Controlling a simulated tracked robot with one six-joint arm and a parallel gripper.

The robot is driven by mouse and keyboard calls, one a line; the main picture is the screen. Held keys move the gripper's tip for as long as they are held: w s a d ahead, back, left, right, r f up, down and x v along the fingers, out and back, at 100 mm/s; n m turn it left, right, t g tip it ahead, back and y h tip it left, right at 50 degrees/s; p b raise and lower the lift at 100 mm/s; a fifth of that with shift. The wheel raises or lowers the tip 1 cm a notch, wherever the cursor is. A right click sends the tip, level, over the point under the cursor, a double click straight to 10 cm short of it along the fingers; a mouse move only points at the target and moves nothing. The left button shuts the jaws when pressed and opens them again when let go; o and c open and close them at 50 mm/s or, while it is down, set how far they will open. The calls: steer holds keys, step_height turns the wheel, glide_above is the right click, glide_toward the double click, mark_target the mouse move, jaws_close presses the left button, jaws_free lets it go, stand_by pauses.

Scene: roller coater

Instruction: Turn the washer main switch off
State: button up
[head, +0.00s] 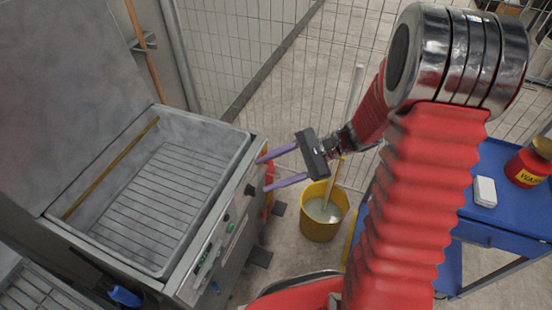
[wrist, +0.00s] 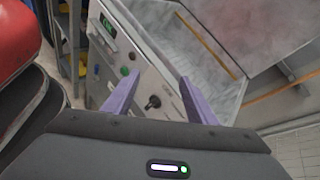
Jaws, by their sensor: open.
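The washer (head: 178,284) is a grey metal machine with an open tank, at the left of the head view. Its front panel (wrist: 143,78) carries a black rotary knob (wrist: 152,102), apparently the main switch, which also shows near the panel's far end in the head view (head: 250,189). I cannot read the knob's setting. My gripper (head: 262,174) has two purple fingers, spread apart and empty, pointing at the panel close to the knob. I cannot tell whether anything touches.
The panel also has a green display (wrist: 108,28) and a green button (wrist: 124,70). A yellow bucket (head: 318,228) with liquid stands on the floor below my gripper. A blue cart (head: 500,215) is at the right. Wire mesh fencing (head: 235,45) runs behind.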

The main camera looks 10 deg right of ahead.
steer(key=w+d+f+m+t+y, duration=0.1)
steer(key=w+d+f+m+t, duration=0.7)
steer(key=d+f+m+t, duration=0.1)
step_height(320, 180, down, 2)
steer(key=shift+w+d+f+m+y, duration=0.15)
steer(key=shift+d+m+y, duration=0.15)
steer(key=shift+d+m, duration=0.5)
steer(key=shift+a, duration=0.35)
steer(key=shift+x, duration=3.65)
steer(key=shift+w+d, duration=0.1)
steer(key=shift+c, duration=0.6)
